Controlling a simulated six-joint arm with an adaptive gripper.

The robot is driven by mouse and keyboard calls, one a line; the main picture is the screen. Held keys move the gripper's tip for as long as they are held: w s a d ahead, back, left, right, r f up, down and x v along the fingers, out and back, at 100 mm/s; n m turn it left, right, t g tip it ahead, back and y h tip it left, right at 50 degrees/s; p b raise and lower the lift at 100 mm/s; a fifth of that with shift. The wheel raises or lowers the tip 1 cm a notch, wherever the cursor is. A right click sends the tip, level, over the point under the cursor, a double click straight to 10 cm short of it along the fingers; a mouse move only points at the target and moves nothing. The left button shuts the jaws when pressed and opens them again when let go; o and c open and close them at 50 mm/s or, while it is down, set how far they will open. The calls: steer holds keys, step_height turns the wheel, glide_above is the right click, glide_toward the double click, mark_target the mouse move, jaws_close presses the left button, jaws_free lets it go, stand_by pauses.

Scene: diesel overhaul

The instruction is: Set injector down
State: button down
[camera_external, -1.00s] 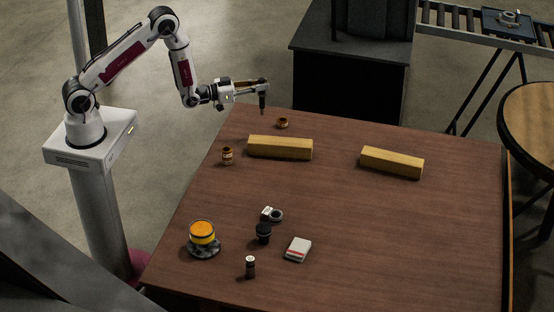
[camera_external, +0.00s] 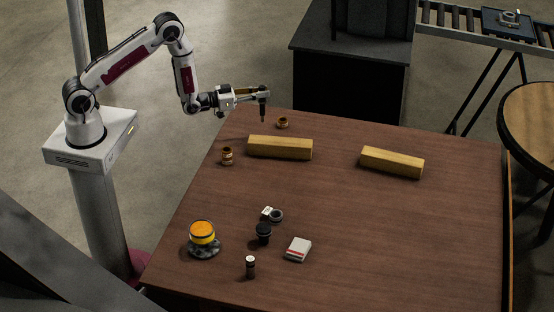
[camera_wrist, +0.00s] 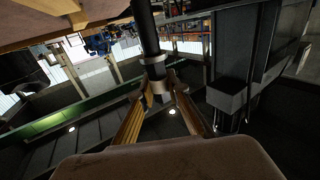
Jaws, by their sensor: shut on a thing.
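The injector (camera_external: 263,108) is a dark, slim part that hangs upright from my gripper (camera_external: 264,91), with its tip pointing down near the far left edge of the table. In the external view its tip looks close to the tabletop; I cannot tell whether it touches. In the wrist view my gripper (camera_wrist: 157,92) has its two fingers closed on the injector (camera_wrist: 147,35), around a lighter collar. The wooden table (camera_external: 330,230) lies below and to the right of the gripper.
A brass bushing (camera_external: 283,123) stands just right of the injector, another (camera_external: 227,156) nearer. An orange-topped part (camera_external: 203,234), a black cap (camera_external: 264,233) and a small box (camera_external: 298,249) stand at the front. The table's right side is clear.

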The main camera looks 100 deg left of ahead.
mark_target(261, 106)
steer(key=shift+f, duration=1)
steer(key=shift+f, duration=2.2)
steer(key=c, duration=2)
jaws_free()
steer(key=shift+o, duration=0.2)
steer(key=shift+s, duration=0.1)
steer(key=v, duration=1.2)
